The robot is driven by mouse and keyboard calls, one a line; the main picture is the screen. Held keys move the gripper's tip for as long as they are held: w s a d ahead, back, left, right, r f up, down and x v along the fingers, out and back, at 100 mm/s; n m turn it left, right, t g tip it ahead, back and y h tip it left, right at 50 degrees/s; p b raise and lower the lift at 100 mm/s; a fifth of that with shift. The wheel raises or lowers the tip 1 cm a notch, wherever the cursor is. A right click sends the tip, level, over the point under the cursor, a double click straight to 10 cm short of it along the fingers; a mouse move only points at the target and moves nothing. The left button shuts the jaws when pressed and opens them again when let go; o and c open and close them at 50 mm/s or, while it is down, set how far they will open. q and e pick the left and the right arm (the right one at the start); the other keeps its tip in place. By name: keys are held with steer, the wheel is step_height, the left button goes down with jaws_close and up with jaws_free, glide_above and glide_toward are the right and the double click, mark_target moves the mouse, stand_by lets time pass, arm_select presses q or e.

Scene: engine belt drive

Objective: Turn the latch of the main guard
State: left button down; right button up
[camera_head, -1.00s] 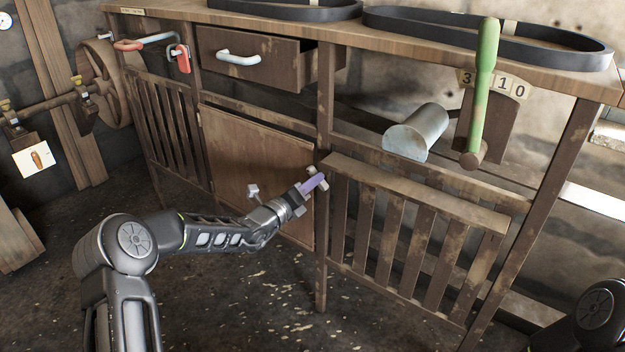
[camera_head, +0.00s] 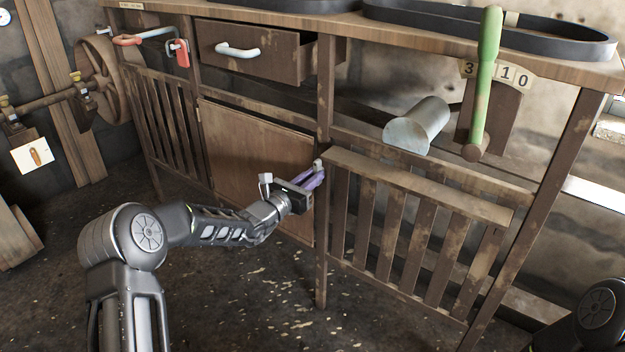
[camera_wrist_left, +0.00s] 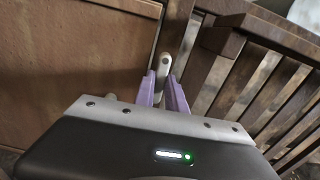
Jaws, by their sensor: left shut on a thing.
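The latch (camera_head: 318,164) is a small pale metal bar on the post at the left end of the main guard. The main guard (camera_head: 420,190) is a slatted wooden gate at the right. My left gripper (camera_head: 317,174) has purple fingers and is at the latch. In the left wrist view the latch (camera_wrist_left: 164,64) stands nearly upright at the tips of the two fingers (camera_wrist_left: 163,82), which are shut on it. Part of the latch is hidden between the fingers. My right gripper is out of view.
A plain wooden door panel (camera_head: 255,160) is left of the post. Black belts (camera_head: 490,34) lie on the bench top. The floor in front is clear.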

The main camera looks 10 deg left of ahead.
arm_select(q)
steer(key=shift+f+m, duration=0.1)
steer(key=shift+m, duration=0.3)
steer(key=c, duration=1.4)
jaws_free()
steer(key=shift+s, duration=0.1)
steer(key=p+v, duration=0.1)
steer(key=v, duration=0.6)
steer(key=shift+s+a, duration=0.1)
steer(key=shift+s, duration=0.2)
